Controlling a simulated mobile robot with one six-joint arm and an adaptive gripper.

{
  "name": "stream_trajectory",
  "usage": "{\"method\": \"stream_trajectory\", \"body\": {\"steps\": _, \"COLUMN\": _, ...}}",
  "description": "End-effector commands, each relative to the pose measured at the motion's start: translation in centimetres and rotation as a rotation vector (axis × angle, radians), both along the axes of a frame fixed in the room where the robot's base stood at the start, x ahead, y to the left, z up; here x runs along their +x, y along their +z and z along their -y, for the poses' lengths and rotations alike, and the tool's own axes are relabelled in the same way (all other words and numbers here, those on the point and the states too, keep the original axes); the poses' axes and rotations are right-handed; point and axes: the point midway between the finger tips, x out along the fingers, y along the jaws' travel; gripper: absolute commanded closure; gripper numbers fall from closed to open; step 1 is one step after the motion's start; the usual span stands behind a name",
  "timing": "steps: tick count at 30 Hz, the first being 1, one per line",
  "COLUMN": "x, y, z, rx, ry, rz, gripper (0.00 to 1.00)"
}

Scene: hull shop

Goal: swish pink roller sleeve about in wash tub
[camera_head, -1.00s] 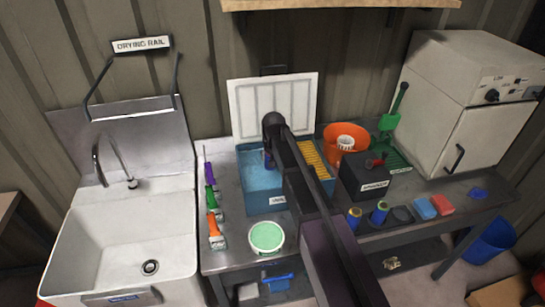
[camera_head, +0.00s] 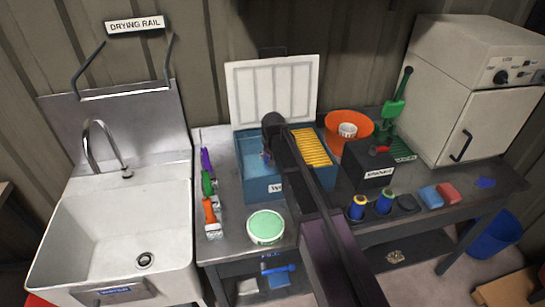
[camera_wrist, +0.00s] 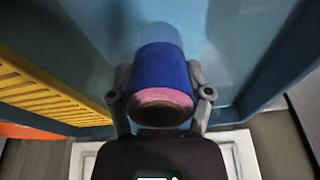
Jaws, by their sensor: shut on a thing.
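The wash tub (camera_head: 262,190) is a blue open box on the bench, with a yellow ribbed grid (camera_head: 312,147) on its right side. In the wrist view, my gripper (camera_wrist: 162,95) is shut on the roller sleeve (camera_wrist: 160,75), one finger on each side. The sleeve has a blue body and a pink ring at its near end. Its far end looks pale and seems under the water. The sleeve is over the tub's open part, between the yellow grid (camera_wrist: 45,90) and the tub's blue wall (camera_wrist: 275,65). In the head view, my arm mostly hides the gripper and sleeve.
A white ribbed panel (camera_head: 272,88) stands behind the tub. Left are brushes (camera_head: 211,215) and the sink (camera_head: 110,225); a green-topped can (camera_head: 266,227) is in front. Right are a dark box (camera_head: 367,175), an orange bowl (camera_head: 350,125) and blue rollers (camera_head: 358,207).

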Motion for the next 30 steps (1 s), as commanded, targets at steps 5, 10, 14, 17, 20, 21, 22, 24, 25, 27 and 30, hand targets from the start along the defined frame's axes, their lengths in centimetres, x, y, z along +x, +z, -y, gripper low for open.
{"method": "stream_trajectory", "body": {"steps": 5, "x": 0.0, "y": -1.7, "z": 0.0, "rx": 0.000, "ry": 0.000, "rz": 0.000, "gripper": 0.79}}
{"method": "stream_trajectory", "body": {"steps": 10, "x": 0.0, "y": -2.8, "z": 0.0, "rx": 0.000, "ry": 0.001, "rz": 0.000, "gripper": 0.79}}
{"method": "stream_trajectory", "body": {"steps": 14, "x": 0.0, "y": -3.4, "z": -0.1, "rx": 0.000, "ry": 0.001, "rz": 0.000, "gripper": 0.79}}
{"method": "stream_trajectory", "body": {"steps": 17, "x": 0.0, "y": -3.6, "z": -0.1, "rx": 0.000, "ry": 0.001, "rz": 0.000, "gripper": 0.79}}
{"method": "stream_trajectory", "body": {"steps": 20, "x": 0.0, "y": -3.8, "z": -0.1, "rx": 0.000, "ry": 0.001, "rz": 0.000, "gripper": 0.79}}
{"method": "stream_trajectory", "body": {"steps": 21, "x": 0.0, "y": -3.8, "z": -0.1, "rx": 0.000, "ry": 0.001, "rz": 0.000, "gripper": 0.79}}
{"method": "stream_trajectory", "body": {"steps": 22, "x": 0.0, "y": -3.8, "z": -0.1, "rx": 0.000, "ry": 0.001, "rz": 0.000, "gripper": 0.79}}
{"method": "stream_trajectory", "body": {"steps": 24, "x": 0.0, "y": -3.8, "z": -0.1, "rx": 0.000, "ry": 0.001, "rz": 0.000, "gripper": 0.79}}
{"method": "stream_trajectory", "body": {"steps": 25, "x": 0.0, "y": -3.8, "z": -0.1, "rx": 0.000, "ry": 0.001, "rz": 0.000, "gripper": 0.79}}
{"method": "stream_trajectory", "body": {"steps": 27, "x": 0.0, "y": -3.8, "z": -0.1, "rx": 0.000, "ry": 0.001, "rz": 0.000, "gripper": 0.79}}
{"method": "stream_trajectory", "body": {"steps": 30, "x": 0.0, "y": -3.8, "z": -0.1, "rx": 0.000, "ry": 0.001, "rz": 0.000, "gripper": 0.79}}
